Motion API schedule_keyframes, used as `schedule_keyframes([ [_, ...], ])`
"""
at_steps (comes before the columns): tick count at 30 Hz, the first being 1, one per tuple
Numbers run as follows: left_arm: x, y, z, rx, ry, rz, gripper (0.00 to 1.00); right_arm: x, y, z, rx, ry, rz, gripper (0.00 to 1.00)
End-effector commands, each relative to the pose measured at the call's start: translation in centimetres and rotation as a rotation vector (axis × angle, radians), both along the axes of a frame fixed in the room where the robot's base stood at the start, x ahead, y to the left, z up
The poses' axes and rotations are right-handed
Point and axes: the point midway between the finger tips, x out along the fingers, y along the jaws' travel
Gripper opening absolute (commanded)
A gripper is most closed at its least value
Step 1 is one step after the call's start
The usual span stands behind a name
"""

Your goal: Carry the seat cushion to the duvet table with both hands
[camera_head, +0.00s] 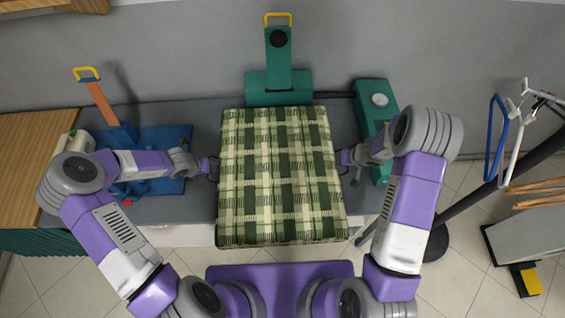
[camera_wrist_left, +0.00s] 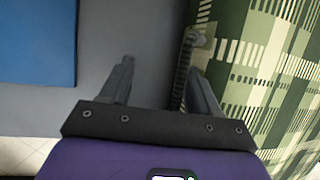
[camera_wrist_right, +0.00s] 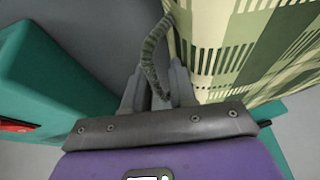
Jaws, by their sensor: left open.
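The seat cushion (camera_head: 280,175), in green and cream plaid, lies flat in the middle of the head view. Thin strap handles show at its sides, one in the left wrist view (camera_wrist_left: 184,75) and one in the right wrist view (camera_wrist_right: 152,58). My left gripper (camera_head: 212,168) is at the cushion's left side, open, with the strap between its fingers, near the right finger. My right gripper (camera_head: 343,158) is at the right side, its fingers fairly close together around the other strap. Whether they clamp it is unclear.
The cushion lies over a grey bench (camera_head: 200,207). A blue device (camera_head: 175,138) with a yellow-handled arm is on the left, a green stand (camera_head: 278,88) behind, a green box (camera_head: 376,97) at right. A wooden counter (camera_head: 30,150) is far left; a rack with hangers (camera_head: 495,140) is far right.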

Motion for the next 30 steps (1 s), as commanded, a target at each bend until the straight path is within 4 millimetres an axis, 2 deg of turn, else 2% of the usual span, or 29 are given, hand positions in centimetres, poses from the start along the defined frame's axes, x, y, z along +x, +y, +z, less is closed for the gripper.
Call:
schedule_keyframes([
  [1,0.0,-1.2,0.9,-0.021,-0.010,-0.018,0.79,-0.2,1.3,-0.2,0.021,0.005,0.019,0.40],
  [9,-1.5,-0.1,4.4,-0.014,-0.011,-0.013,0.79,-0.2,1.3,-0.2,0.020,0.006,0.021,0.40],
  [15,-2.3,0.4,6.2,-0.012,-0.009,-0.009,0.79,-0.1,1.2,-0.1,0.020,0.002,0.019,0.40],
  [29,-2.6,0.7,6.9,-0.010,-0.009,-0.007,0.79,0.0,0.9,0.0,0.015,0.000,0.013,0.40],
  [30,-2.6,0.7,6.9,-0.010,-0.009,-0.007,0.79,0.0,0.9,0.0,0.015,0.000,0.013,0.46],
])
